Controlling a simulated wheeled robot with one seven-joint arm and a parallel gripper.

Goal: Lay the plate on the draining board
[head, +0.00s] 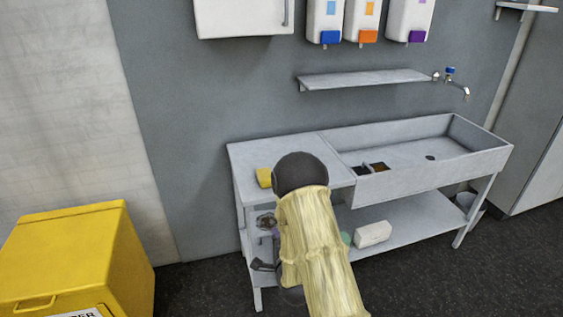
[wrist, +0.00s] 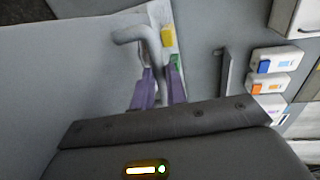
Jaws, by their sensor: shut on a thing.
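The draining board (head: 244,155) is the flat left part of a pale grey sink unit. A yellow sponge (head: 264,178) lies on it, left of my arm's dark joint. My gripper shows in the wrist view as two purple fingers (wrist: 160,88), shut close together. A grey bent thing (wrist: 138,34) stands at the fingertips, and they appear closed on it. Only part of it shows, so I cannot tell whether it is the plate. No plate can be made out clearly in the head view, where my arm hides part of the board.
The sink basin (head: 415,152) lies right of the board, with brown and dark things at its left end. A lower shelf (head: 415,228) holds a white block (head: 373,234). A wall shelf (head: 362,79) hangs above. A yellow bin (head: 75,255) stands at left.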

